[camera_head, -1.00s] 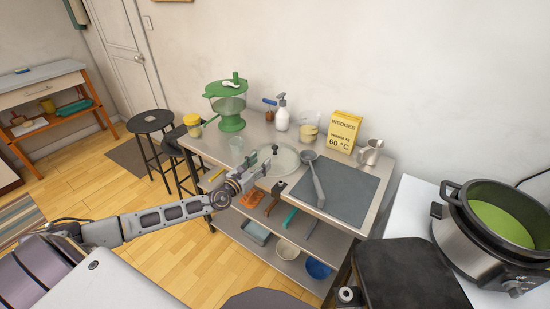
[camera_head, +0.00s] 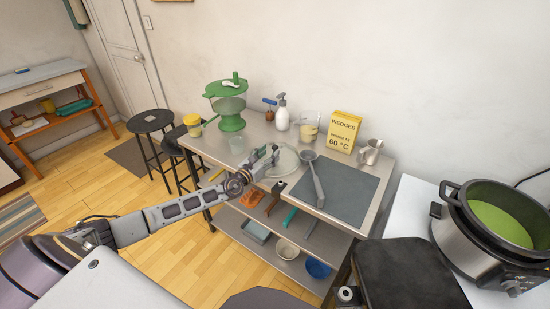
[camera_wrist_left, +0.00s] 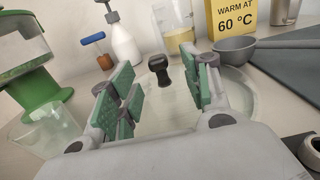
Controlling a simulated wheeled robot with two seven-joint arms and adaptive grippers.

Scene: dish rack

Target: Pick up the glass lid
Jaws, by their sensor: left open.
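The glass lid (camera_head: 288,158) lies on the steel table, a clear round disc with a dark knob. In the left wrist view the lid's black knob (camera_wrist_left: 160,69) stands upright between my open fingers, a little beyond their tips. My left gripper (camera_head: 268,158) is open and reaches over the lid's near left side; in the wrist view its green-padded fingers (camera_wrist_left: 158,85) hold nothing. The gripper hides part of the lid and most of its knob in the head view. My right gripper is not in view.
A ladle (camera_head: 315,178) lies right of the lid, partly over a dark grey mat (camera_head: 340,195). A clear cup (camera_head: 238,144) stands left of the gripper. Behind are a green-lidded dispenser (camera_head: 229,108), a soap bottle (camera_head: 282,115) and a yellow box (camera_head: 343,132).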

